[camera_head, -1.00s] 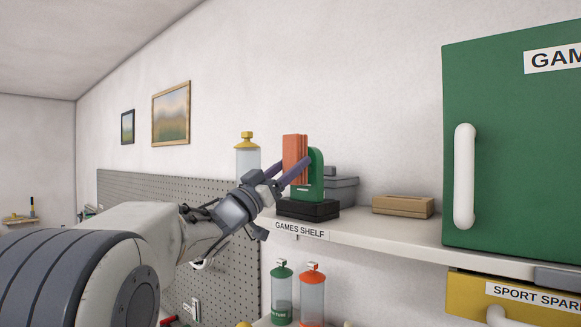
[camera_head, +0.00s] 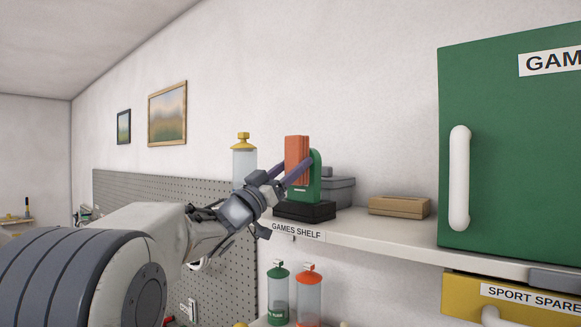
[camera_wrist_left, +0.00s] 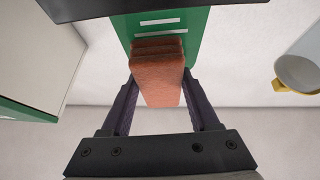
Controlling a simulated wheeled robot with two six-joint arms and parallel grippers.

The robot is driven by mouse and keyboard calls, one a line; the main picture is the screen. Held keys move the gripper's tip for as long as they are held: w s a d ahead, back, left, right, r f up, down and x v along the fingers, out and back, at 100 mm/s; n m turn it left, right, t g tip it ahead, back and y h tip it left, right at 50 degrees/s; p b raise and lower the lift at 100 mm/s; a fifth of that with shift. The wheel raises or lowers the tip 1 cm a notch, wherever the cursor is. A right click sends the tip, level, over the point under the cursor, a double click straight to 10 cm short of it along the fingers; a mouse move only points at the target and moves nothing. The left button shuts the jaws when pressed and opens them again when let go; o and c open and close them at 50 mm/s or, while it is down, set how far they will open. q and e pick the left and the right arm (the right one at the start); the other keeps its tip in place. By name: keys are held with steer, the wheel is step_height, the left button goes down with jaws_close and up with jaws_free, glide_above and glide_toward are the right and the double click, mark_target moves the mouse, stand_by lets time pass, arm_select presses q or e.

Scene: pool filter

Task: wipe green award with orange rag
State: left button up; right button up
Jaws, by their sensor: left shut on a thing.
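The orange rag (camera_head: 297,158) is a folded upright block. My left gripper (camera_head: 289,172) is shut on it, with a purple finger on each side, as the left wrist view also shows for the rag (camera_wrist_left: 158,80). The green award (camera_head: 315,180) stands upright on a black base (camera_head: 305,211) on the games shelf. The rag is right in front of the award's green face (camera_wrist_left: 190,50) and appears to touch it; the exact contact is hidden. My right gripper is not in view.
The shelf (camera_head: 350,229) also holds a grey box (camera_head: 340,188) behind the award, a tan box (camera_head: 399,206) to the right and a yellow-capped bottle (camera_head: 244,163) to the left. A green cabinet (camera_head: 500,150) stands at right. Green-capped and orange-capped bottles (camera_head: 309,295) stand below.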

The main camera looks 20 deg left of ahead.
arm_select(q)
steer(key=shift+w+d, duration=0.15)
steer(key=shift+w, duration=0.2)
step_height(320, 180, down, 3)
steer(key=shift+r+b, duration=0.15)
steer(key=shift+b, duration=1.1)
steer(key=shift+s+r+p, duration=0.2)
steer(key=shift+r+p, duration=0.75)
steer(key=shift+r, duration=0.4)
steer(key=shift+w+f+b, duration=0.15)
steer(key=shift+f+b, duration=1)
steer(key=shift+f, duration=0.15)
steer(key=shift+r+p, duration=1.05)
steer(key=shift+r, duration=0.3)
step_height(320, 180, down, 3)
steer(key=shift+r+b, duration=0.15)
steer(key=shift+b, duration=1.1)
steer(key=shift+r+p, duration=1.05)
steer(key=shift+r, duration=0.3)
